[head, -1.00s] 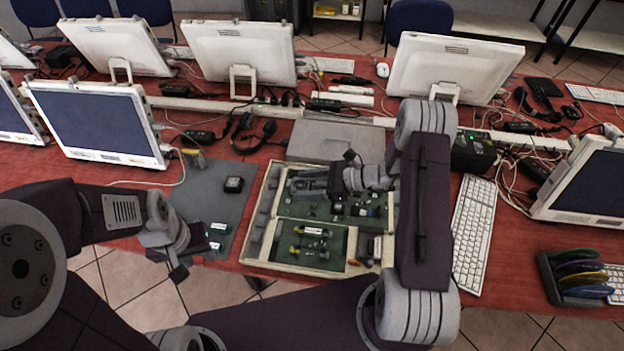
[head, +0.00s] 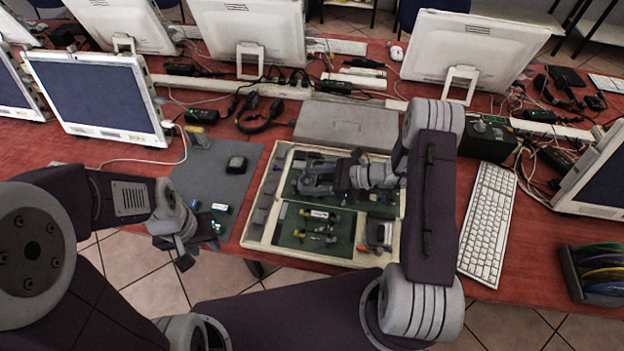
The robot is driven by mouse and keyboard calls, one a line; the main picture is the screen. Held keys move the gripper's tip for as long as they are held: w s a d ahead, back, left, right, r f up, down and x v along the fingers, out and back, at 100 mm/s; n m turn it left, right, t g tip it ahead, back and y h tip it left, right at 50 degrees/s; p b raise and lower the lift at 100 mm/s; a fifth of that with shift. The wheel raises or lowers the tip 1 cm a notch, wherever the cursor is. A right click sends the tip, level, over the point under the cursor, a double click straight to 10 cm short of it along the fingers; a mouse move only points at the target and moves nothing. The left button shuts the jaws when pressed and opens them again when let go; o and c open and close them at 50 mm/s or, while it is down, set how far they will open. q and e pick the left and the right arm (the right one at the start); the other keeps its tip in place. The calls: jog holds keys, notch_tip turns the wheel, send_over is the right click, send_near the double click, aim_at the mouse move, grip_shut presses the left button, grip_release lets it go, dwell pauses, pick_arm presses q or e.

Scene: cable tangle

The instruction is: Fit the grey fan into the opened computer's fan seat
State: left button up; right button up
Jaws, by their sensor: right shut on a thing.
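The opened computer (head: 369,262) is a pale, shallow case with green boards, lying on the red table. My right gripper (head: 308,183) reaches in from the right, low over its upper compartment. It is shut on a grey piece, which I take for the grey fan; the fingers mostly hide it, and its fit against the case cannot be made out. Which part is the fan seat is also unclear. My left gripper (head: 184,252) hangs by the table's front edge, left of the case, and its jaws are too unclear to read.
A grey mat (head: 207,178) left of the case holds a small black square thing (head: 237,164) and small bright parts. A grey lid-like box (head: 345,124) lies behind the case.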

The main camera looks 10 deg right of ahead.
jog(key=shift+s+f+b, duration=0.1)
jog(key=shift+f+b, duration=0.4)
jog(key=shift+f, duration=0.1)
dwell(0.8)
jog(key=o, duration=1.4)
jog(key=shift+o, duration=0.2)
jog(key=v, duration=0.8)
jog(key=shift+d+r, duration=0.25)
jog(key=shift+d, duration=0.1)
jog(key=shift+s+r, duration=0.1)
jog(key=shift+s, duration=0.05)
jog(key=shift+d, duration=0.1)
notch_tip(320, 180, up, 6)
jog(key=p, duration=0.5)
